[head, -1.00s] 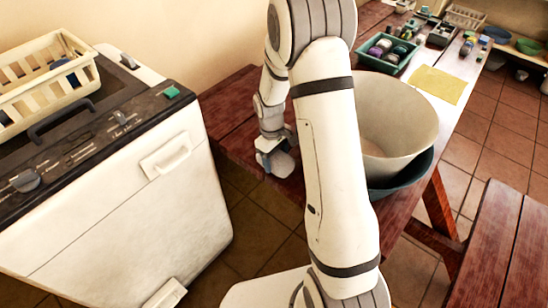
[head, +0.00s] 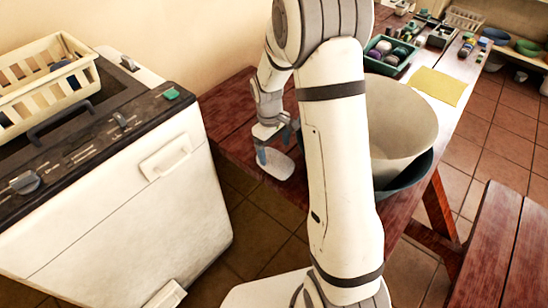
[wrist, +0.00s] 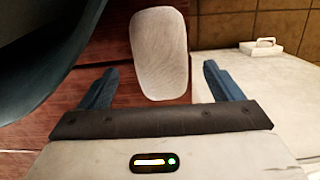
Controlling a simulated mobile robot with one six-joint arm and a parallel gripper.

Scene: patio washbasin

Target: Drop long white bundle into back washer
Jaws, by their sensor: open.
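The long white bundle (head: 277,163) lies on the red-brown wooden table beside the large pale tub. In the wrist view the bundle (wrist: 160,50) is a rounded white oblong, pointing lengthwise away from me. My gripper (head: 279,146) is open over its far end in the head view. In the wrist view my open fingers (wrist: 160,72) stand either side of its near end, with gaps on both sides. A white washer (head: 130,190) with a dark control panel stands at the left. I cannot tell whether this is the back washer; no open drum shows.
A cream basket (head: 42,92) sits on the washer. The pale tub (head: 405,125) stands in a dark teal basin (head: 410,180) right of my arm. A yellow cloth (head: 438,86) and a green crate (head: 385,62) lie beyond. A bench (head: 510,250) is at the lower right.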

